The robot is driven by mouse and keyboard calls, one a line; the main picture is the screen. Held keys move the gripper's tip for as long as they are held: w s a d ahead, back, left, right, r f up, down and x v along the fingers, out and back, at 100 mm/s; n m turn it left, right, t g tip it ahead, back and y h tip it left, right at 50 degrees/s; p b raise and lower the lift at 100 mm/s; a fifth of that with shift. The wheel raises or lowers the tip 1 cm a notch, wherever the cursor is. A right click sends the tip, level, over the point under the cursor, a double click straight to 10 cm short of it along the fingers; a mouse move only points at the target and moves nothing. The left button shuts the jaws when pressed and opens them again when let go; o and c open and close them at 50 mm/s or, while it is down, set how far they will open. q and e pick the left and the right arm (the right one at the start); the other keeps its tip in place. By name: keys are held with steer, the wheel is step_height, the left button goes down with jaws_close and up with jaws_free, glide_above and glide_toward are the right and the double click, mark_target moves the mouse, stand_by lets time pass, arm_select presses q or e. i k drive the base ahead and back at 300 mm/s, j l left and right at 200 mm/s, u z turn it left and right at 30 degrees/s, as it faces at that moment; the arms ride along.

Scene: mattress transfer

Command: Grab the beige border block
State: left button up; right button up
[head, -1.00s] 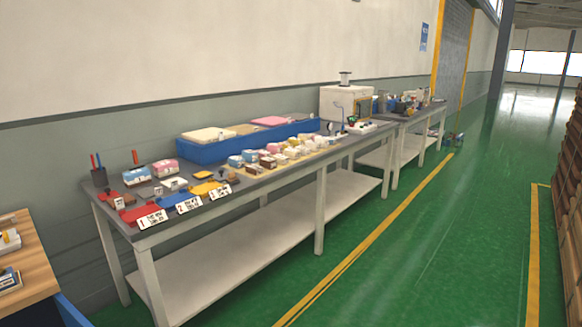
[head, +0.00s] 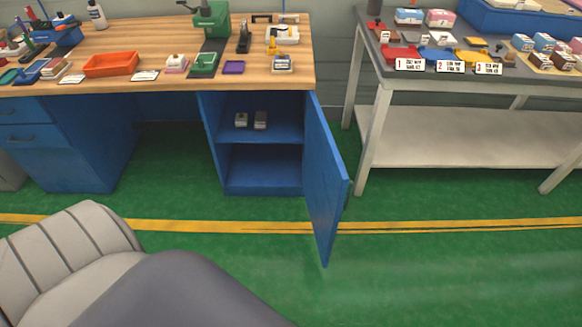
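I cannot single out the beige border block for certain in the head view. Two small greyish blocks (head: 241,120) stand side by side on the upper shelf of an open blue cabinet (head: 263,137). Several small pale, brown and coloured blocks (head: 564,61) lie at the right on the grey table (head: 440,82). A small pale block with a pink base (head: 176,64) lies on the wooden workbench (head: 190,81). These are too small to tell their borders. Neither of my grippers is in view.
The blue cabinet door (head: 325,180) stands open towards me, beside the gap between bench and table. Green floor (head: 440,260) is clear at the right.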

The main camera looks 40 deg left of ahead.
mark_target(239, 121)
steer(key=i+l+u, duration=0.15)
steer(key=u, duration=0.3)
steer(key=i+l+u, duration=0.1)
steer(key=l+u, duration=0.15)
steer(key=u, duration=0.2)
steer(key=l+u, duration=0.25)
steer(key=u, duration=0.25)
steer(key=l+u, duration=0.3)
steer(key=u, duration=0.15)
steer(key=l+u, duration=0.35)
steer(key=l, duration=1.4)
steer(key=i, duration=0.35)
